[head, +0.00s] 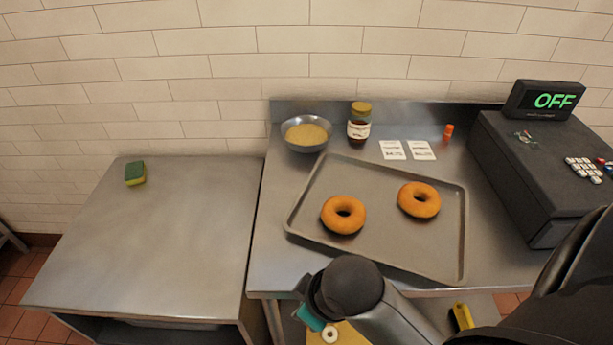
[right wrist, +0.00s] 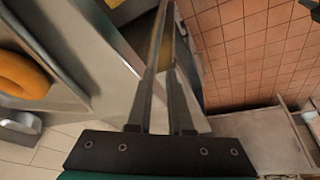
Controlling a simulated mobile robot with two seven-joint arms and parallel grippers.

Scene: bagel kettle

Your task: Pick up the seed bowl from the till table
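The seed bowl (head: 307,133) is a round grey metal bowl filled with pale tan seeds. It stands upright at the back left corner of the steel till table (head: 268,251), against the low backsplash. My right arm comes in from the lower right of the head view, with its wrist at the table's front edge, well short of the bowl. The right gripper (right wrist: 168,20) shows its two long fingers in the right wrist view, close together with nothing seen between them. How far apart their tips are is unclear. My left gripper is not in view.
A tray (head: 393,253) with two bagels (head: 343,214) (head: 419,199) lies in front of the bowl. A dark jar (head: 359,128) stands close to the bowl's right. Two cards (head: 407,150), an orange bottle (head: 448,132) and a till (head: 535,165) are further right. The left table (head: 165,240) holds only a sponge (head: 135,173).

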